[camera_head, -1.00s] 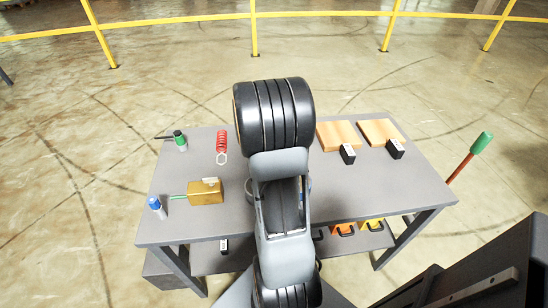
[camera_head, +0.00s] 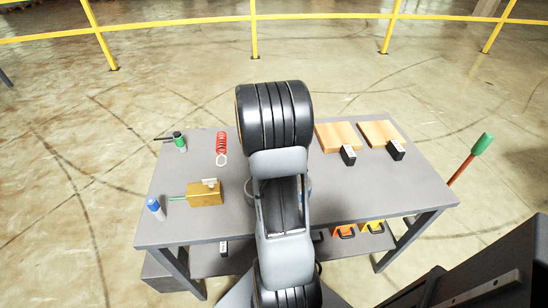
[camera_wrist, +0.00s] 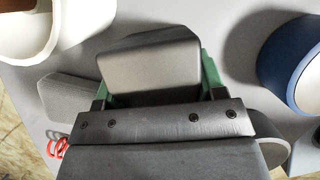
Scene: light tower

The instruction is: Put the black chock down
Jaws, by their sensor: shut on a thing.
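In the wrist view, my gripper (camera_wrist: 158,88) has green fingers on both sides of a dark block with rounded edges, the black chock (camera_wrist: 150,60). It is shut on the chock. The grey tabletop (camera_wrist: 215,35) is below; I cannot tell whether the chock touches it. In the head view my own arm hides the gripper and the held chock above the grey table (camera_head: 400,190).
In the wrist view, a white cup-like thing (camera_wrist: 95,22) is at upper left and a blue one (camera_wrist: 285,65) at right. In the head view, a yellow box (camera_head: 205,194), red coil (camera_head: 221,143), blue-capped bottle (camera_head: 156,208) and wooden boards (camera_head: 338,136) lie around. The table's right front is clear.

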